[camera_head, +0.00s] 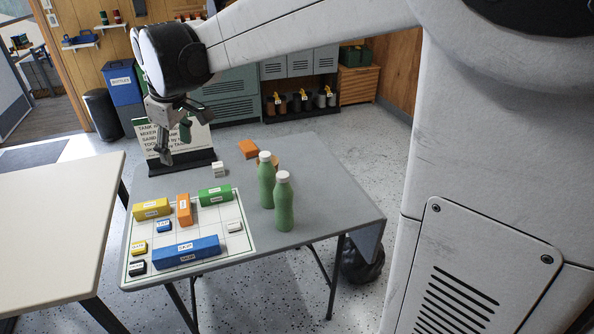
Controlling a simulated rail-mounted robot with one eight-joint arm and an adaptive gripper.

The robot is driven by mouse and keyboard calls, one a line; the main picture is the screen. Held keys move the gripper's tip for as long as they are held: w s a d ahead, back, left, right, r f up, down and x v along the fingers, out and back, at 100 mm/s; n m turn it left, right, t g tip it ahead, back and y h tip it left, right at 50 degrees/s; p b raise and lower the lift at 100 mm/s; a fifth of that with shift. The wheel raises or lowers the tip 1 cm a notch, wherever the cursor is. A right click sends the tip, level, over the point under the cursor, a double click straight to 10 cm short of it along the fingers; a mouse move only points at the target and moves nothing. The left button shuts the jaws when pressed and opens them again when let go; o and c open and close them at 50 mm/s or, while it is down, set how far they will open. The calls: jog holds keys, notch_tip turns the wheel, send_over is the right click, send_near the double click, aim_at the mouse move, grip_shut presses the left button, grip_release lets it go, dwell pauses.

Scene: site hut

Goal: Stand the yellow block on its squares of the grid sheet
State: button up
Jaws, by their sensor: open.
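The long yellow block (151,209) has a white label and lies at the back left of the grid sheet (207,226). A smaller yellow block (138,248) sits on the sheet's left side. My gripper (177,142) is open and empty, in the air in front of the sign and above the far left of the table, apart from both yellow blocks.
The sheet also holds an orange block (184,209), a green block (215,195), a long blue block (186,251) and several small blocks. Two green bottles (283,205) stand right of it. A lettered sign (150,141) stands behind. The grey table's (335,200) right side is clear.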

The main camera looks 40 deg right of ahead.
jog(key=s+d+f+m+t, duration=0.1)
jog(key=s+d+m, duration=0.1)
jog(key=s, duration=0.7)
jog(key=s+d+f+m+t, duration=0.1)
jog(key=s+d+f+m, duration=0.1)
jog(key=s, duration=0.7)
jog(key=s+d+f+m+t, duration=0.1)
jog(key=s+d+f+m, duration=0.1)
jog(key=s, duration=0.7)
jog(key=shift+d+f+m+t, duration=0.15)
jog(key=shift+f+m+t, duration=0.2)
jog(key=shift+m, duration=0.55)
